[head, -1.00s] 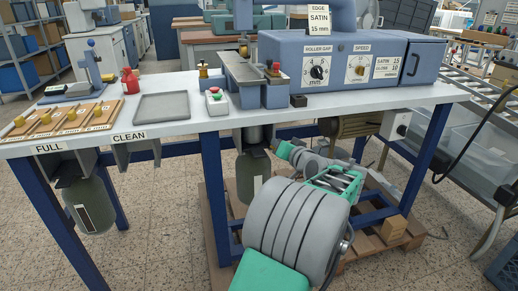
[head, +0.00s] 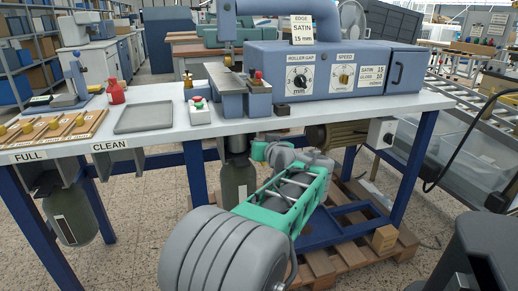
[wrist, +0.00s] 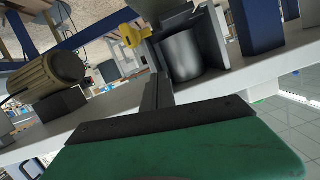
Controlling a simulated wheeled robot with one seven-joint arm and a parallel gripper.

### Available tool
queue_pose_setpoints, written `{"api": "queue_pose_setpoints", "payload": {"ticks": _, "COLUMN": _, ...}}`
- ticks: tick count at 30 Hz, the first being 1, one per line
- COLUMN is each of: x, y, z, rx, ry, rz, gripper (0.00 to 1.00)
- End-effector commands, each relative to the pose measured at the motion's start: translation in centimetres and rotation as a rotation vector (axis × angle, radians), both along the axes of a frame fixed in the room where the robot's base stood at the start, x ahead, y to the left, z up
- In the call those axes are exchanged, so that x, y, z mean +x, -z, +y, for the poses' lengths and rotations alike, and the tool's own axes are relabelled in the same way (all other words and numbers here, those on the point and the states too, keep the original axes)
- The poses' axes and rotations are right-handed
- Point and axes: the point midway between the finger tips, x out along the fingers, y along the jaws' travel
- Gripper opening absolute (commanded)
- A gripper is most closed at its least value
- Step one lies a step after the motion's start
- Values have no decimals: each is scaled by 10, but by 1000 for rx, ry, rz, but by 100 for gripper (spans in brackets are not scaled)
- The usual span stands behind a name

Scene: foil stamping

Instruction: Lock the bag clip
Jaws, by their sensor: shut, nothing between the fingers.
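A yellow part (wrist: 133,35), which looks like the bag clip, shows in the wrist view beside a metal cylinder (wrist: 182,52) under the table. The olive bag (head: 236,182) hangs below the machine in the head view; only a small piece of it shows at the top of the wrist view. My gripper (wrist: 157,78) has its dark fingers together and empty. They point toward the metal cylinder, below and right of the yellow part in the picture. Contact cannot be made out. In the head view my arm's end is beside the bag's upper part and its fingers are not clear.
The table (head: 160,143) stands on blue legs (head: 195,172). A motor (head: 343,134) is mounted under it, right of my arm; it also shows in the wrist view (wrist: 45,77). A second bag (head: 72,215) hangs at the left. A wooden pallet (head: 325,262) lies below.

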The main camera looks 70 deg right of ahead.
Motion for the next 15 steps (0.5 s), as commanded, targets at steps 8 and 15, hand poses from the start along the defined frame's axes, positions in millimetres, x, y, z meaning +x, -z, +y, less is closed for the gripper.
{"api": "queue_pose_setpoints", "payload": {"ticks": 8, "x": -41, "y": -13, "z": 53, "rx": 6, "ry": 8, "rz": -1, "gripper": 0}}
{"api": "queue_pose_setpoints", "payload": {"ticks": 15, "x": -54, "y": -17, "z": 72, "rx": 7, "ry": 4, "rz": -1, "gripper": 0}}
